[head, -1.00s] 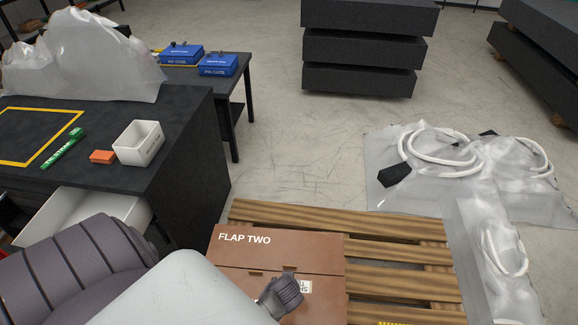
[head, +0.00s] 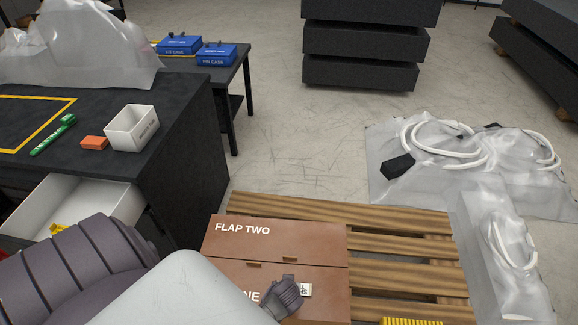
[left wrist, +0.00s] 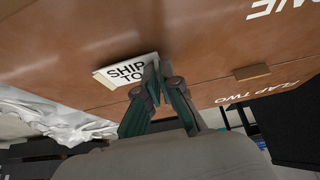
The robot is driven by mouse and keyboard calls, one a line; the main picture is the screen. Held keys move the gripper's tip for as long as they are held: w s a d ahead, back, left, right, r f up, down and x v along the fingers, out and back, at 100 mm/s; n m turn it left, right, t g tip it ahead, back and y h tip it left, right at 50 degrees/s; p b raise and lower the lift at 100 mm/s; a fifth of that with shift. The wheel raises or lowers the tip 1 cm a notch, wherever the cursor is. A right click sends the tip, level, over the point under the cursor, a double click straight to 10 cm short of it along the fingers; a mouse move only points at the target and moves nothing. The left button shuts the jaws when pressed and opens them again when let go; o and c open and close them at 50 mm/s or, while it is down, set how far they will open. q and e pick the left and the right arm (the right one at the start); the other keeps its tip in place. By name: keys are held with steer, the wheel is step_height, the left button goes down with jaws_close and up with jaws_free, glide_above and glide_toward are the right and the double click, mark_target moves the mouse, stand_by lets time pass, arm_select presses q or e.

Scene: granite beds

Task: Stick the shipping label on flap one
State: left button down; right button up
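The brown crate (head: 325,246) is at the bottom middle of the head view, with flap two at the back. Flap one (head: 330,280) is in front, its lettering partly hidden by my arm; it also shows in the left wrist view (left wrist: 215,45). My left gripper (head: 285,292) is over flap one, and in the left wrist view its fingertips (left wrist: 158,66) are closed on one edge of the white shipping label (left wrist: 125,72). The label, printed "SHIP TO", is close over the brown surface; I cannot tell whether it touches. My right gripper is not in view.
A slatted wooden pallet (head: 400,250) is under and beside the crate. Plastic-wrapped hoses (head: 450,150) lie on the floor at right. A dark bench (head: 190,110) at left carries a white bin (head: 131,129), an orange block (head: 94,143) and a green tool (head: 52,136); its drawer (head: 95,205) is open.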

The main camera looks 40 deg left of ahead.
arm_select(q)
steer(key=shift+f+b, duration=0.3)
steer(key=shift+f, duration=0.2)
stand_by(1.3)
steer(key=c, duration=1.2)
jaws_free()
steer(key=shift+s, duration=0.1)
steer(key=shift+c, duration=0.2)
steer(key=shift+r, duration=0.1)
steer(key=v, duration=1.2)
